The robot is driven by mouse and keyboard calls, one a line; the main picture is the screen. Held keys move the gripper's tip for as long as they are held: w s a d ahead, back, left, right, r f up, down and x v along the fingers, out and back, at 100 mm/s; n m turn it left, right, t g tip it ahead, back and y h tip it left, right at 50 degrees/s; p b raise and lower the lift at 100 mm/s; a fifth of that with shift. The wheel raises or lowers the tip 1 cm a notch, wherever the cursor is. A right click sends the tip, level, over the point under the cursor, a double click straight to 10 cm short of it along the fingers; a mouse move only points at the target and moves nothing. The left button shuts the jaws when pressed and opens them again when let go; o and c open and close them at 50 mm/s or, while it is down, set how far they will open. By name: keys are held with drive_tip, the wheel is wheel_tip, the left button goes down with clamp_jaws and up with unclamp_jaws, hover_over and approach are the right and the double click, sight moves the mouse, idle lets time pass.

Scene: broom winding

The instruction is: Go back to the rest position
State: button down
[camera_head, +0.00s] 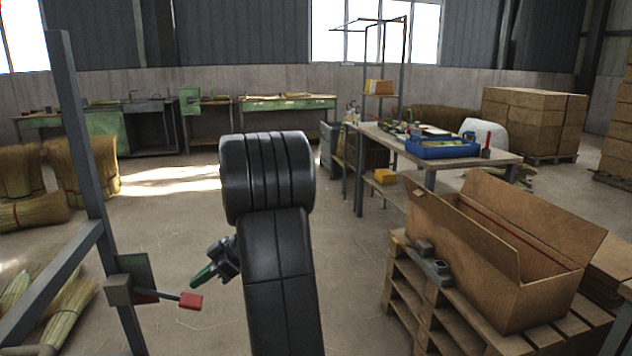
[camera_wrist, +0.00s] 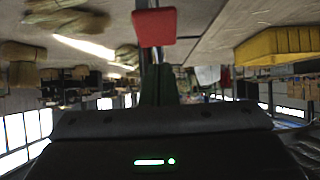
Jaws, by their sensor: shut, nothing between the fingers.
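My gripper (camera_head: 196,282) hangs at the left side of my black arm in the head view. Its dark green fingers are shut with nothing between them and point down and left. A red handle (camera_head: 190,301) on a short lever is just below the fingertips in the picture. A narrow gap shows between them. The lever comes from a bracket with a green plate (camera_head: 134,280) on a grey metal post (camera_head: 78,140). In the wrist view, which appears upside down, the shut fingers (camera_wrist: 160,84) point toward the red handle (camera_wrist: 154,27).
An open cardboard box (camera_head: 480,262) stands on a wooden pallet stack (camera_head: 408,292) at right. A workbench with a blue tray (camera_head: 440,150) is behind it. Broom straw bundles (camera_head: 85,170) lie at left. Open floor (camera_head: 170,225) spreads behind my arm.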

drive_tip(key=shift+s+a+r+h+p, duration=0.15)
drive_tip(key=shift+r+h+p, duration=0.95)
drive_tip(key=shift+p, duration=1.25)
drive_tip(key=shift+r, duration=0.2)
drive_tip(key=shift+f, duration=0.1)
